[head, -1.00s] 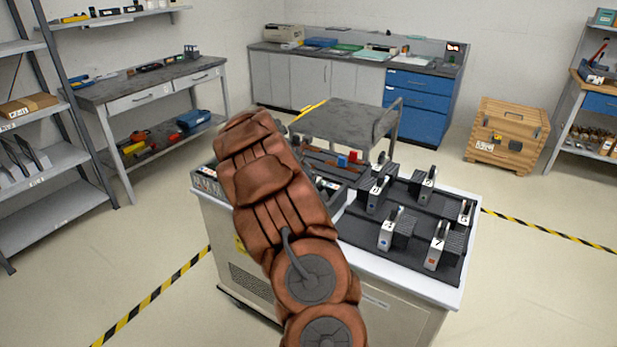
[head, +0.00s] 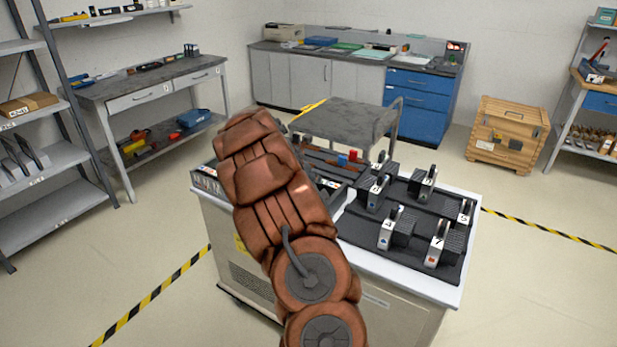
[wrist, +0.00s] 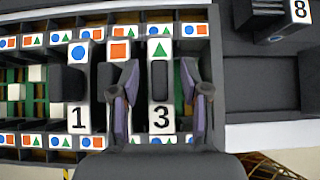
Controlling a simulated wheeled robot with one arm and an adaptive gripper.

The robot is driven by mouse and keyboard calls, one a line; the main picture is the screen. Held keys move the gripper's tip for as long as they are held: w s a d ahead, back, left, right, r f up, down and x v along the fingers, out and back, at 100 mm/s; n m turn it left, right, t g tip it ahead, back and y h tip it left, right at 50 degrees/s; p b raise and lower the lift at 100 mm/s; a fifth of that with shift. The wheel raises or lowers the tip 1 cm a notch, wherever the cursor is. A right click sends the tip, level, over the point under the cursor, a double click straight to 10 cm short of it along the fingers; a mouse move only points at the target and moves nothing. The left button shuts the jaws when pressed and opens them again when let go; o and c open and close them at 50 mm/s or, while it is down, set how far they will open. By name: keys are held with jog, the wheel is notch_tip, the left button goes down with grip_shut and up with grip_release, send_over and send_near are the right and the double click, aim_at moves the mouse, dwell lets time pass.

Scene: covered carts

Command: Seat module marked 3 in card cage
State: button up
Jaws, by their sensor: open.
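In the wrist view, the module marked 3 (wrist: 160,117) has a white face with a green triangle and a dark grip. It stands in the card cage (wrist: 100,18), whose label strips show coloured shapes. My gripper (wrist: 160,68) is open, with one finger on each side of the module 3; I cannot tell whether they touch it. The module marked 1 (wrist: 78,118) stands to the left, and a module with an orange square (wrist: 120,50) is partly hidden by the left finger. In the head view my arm hides the gripper and most of the cage (head: 205,180).
Several other numbered modules, including the module marked 7 (head: 435,248), stand on a dark mat (head: 420,270) on the cart's right side. The module marked 8 (wrist: 298,12) shows at the wrist view's top right. A grey cart (head: 350,118) stands behind.

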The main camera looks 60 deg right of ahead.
jog(key=v, duration=1.2)
dwell(0.6)
jog(key=s+a+r+m+y, duration=0.1)
jog(key=s+a+m+y, duration=0.35)
jog(key=a, duration=1.05)
jog(key=s+a+m+y, duration=0.1)
jog(key=s+a+m, duration=0.6)
jog(key=a, duration=0.7)
jog(key=s+a+f+m+g+y, duration=0.1)
jog(key=s+a+m, duration=0.2)
jog(key=s+a, duration=0.4)
jog(key=s+a+m+g+y, duration=0.1)
jog(key=s+a+m+y, duration=0.1)
jog(key=s+a+m, duration=0.2)
jog(key=s+a, duration=0.3)
jog(key=a, duration=0.5)
jog(key=shift+s+f, duration=0.15)
jog(key=shift+f, duration=0.25)
